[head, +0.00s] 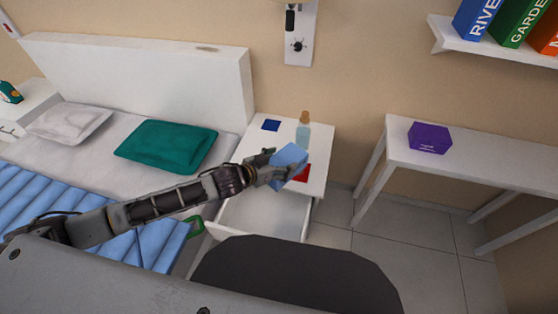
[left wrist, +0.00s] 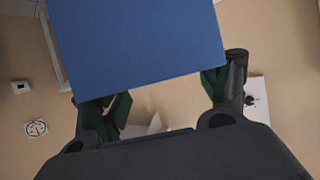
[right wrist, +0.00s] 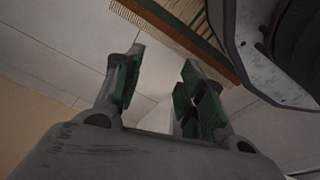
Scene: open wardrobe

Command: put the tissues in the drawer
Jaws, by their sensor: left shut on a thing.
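My left gripper (head: 272,168) is shut on a plain blue box (head: 290,158), which I take to be the tissues. It holds the box over the right front part of the white nightstand (head: 255,148), near a red square. The box fills the upper middle of the left wrist view (left wrist: 140,45), between the fingers. The nightstand's drawer (head: 265,212) is pulled out below the gripper, and its pale inside shows; a green handle (head: 194,227) is at its front. My right gripper (right wrist: 165,58) is open, with nothing between its fingers; it is not visible in the head view.
A bottle with a brown cap (head: 303,131) stands on the nightstand just behind the held box. A purple box (head: 429,138) sits on the white table (head: 480,165) at right. The bed (head: 95,140) is at left.

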